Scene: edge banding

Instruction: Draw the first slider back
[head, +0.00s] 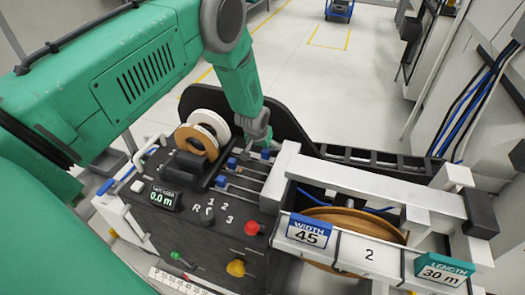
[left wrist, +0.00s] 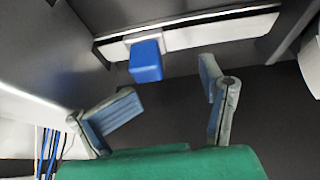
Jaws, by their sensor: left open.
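Several sliders with blue knobs sit on thin rails on the dark machine panel. One blue knob (head: 265,154) is at the far end of the row, just below my left gripper (head: 259,137); other knobs (head: 232,162) sit nearer and to the left. In the left wrist view a blue knob (left wrist: 146,62) on a light rail (left wrist: 220,33) lies ahead of my left gripper (left wrist: 168,82). Its two fingers are spread and empty, apart from the knob. Which slider is the first cannot be told. My right gripper is out of view.
The panel carries a display (head: 163,197) reading 0.0 m, a red button (head: 252,228) and a yellow knob (head: 236,268). Banding rolls (head: 197,140) stand left of my gripper. A white beam (head: 380,190) and a brown roll (head: 350,222) stand right.

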